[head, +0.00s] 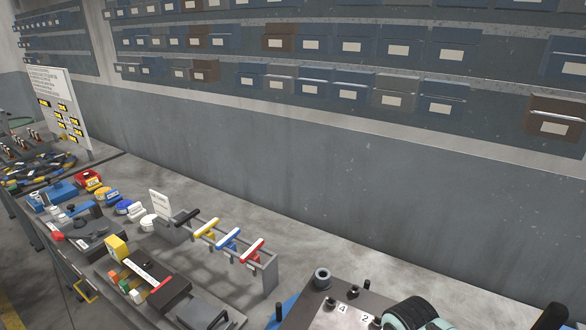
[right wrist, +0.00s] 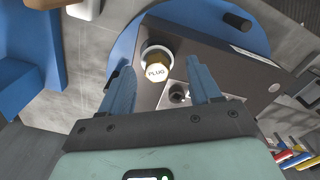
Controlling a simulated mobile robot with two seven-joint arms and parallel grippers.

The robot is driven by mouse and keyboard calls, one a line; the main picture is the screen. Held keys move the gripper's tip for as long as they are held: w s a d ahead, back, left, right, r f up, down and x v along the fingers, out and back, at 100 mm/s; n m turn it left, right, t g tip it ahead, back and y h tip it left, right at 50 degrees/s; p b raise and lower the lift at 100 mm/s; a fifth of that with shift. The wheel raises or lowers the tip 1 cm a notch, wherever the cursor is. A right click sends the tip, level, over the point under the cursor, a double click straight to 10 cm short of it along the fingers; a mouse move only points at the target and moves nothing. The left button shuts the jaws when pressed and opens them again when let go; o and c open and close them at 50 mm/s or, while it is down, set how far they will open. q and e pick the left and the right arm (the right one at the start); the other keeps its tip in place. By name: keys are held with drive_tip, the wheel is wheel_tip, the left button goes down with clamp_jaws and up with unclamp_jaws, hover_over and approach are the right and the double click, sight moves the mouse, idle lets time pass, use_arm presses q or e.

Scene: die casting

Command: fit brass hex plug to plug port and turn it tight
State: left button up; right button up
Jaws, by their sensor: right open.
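The brass hex plug (right wrist: 156,68), its pale face marked PLUG, shows in the right wrist view. It stands at a round pale collar on the dark fixture plate (right wrist: 215,50); I cannot tell how deep it sits. My right gripper (right wrist: 160,76) is open, its two blue fingers spread on either side of the plug with visible gaps. A dark round socket (right wrist: 178,95) lies near the right finger. In the head view, a grey round collar (head: 322,276) stands on the fixture; I cannot tell whether it is the plug port. My left gripper is not in view.
The fixture has a light plate (head: 335,316) numbered 4 and 2, with small dark posts. A rack with coloured handles (head: 228,240) stands left of it. Several tools and trays crowd the bench's left. Bare bench (head: 385,268) lies behind the fixture, against the wall.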

drive_tip(key=shift+w+a+r+p, duration=0.1)
drive_tip(key=shift+r+p, duration=0.8)
drive_tip(key=shift+r, duration=0.6)
drive_tip(key=shift+w+r+p, duration=0.1)
drive_tip(key=shift+r+p, duration=0.75)
drive_tip(key=shift+r, duration=0.65)
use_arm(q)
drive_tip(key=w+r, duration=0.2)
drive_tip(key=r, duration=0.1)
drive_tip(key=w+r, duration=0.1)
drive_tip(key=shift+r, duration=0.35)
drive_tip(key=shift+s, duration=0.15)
use_arm(e)
drive_tip(key=shift+s, duration=0.15)
drive_tip(key=shift+f, duration=0.1)
